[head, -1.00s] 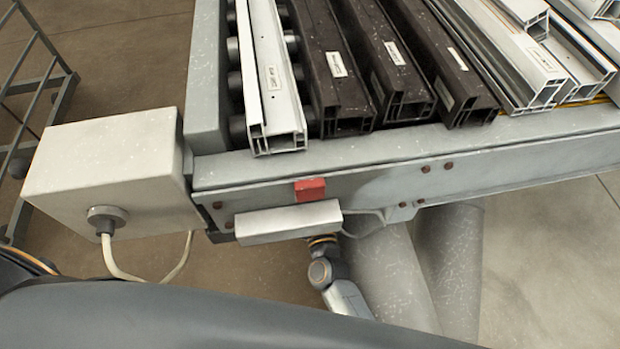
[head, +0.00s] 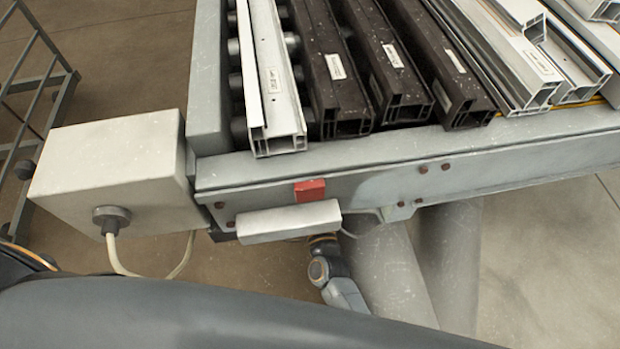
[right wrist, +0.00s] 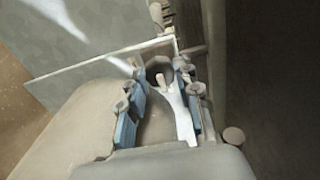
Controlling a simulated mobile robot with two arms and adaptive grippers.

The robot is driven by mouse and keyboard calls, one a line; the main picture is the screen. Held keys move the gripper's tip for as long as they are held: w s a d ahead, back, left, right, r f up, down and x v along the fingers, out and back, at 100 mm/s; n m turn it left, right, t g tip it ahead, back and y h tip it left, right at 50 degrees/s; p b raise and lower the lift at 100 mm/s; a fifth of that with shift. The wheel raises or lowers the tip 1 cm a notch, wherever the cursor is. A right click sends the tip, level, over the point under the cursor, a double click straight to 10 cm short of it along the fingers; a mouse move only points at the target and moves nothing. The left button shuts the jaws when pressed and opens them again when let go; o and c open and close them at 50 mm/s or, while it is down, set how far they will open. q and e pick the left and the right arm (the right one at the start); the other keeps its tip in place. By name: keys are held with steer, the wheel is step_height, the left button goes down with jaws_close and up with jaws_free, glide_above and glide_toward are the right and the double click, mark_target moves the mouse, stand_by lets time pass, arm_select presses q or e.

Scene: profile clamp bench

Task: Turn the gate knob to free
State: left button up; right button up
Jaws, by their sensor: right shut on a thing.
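The knob (right wrist: 161,72) shows in the right wrist view as a dark round part with a small pale piece sticking up from it, at the edge of a pale plate (right wrist: 95,68). My right gripper (right wrist: 160,78) has its blue-grey fingers on either side of the knob and is shut on it. Markings for the knob's setting cannot be read. In the head view my right wrist comes up from below to the underside of a white box on the bench beam, which hides the fingers and the knob. My left gripper is not in view.
The white box (head: 288,221) hangs on the grey bench beam (head: 390,180), below a red block (head: 310,190). White and dark brown profiles (head: 335,85) lie on the rollers above. A larger pale box (head: 110,175) with a cable is at the left. A wire rack (head: 40,100) stands beyond.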

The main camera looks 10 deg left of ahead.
steer(key=shift+f, duration=0.1)
steer(key=o, duration=1.2)
steer(key=shift+c, duration=0.2)
steer(key=v, duration=1.2)
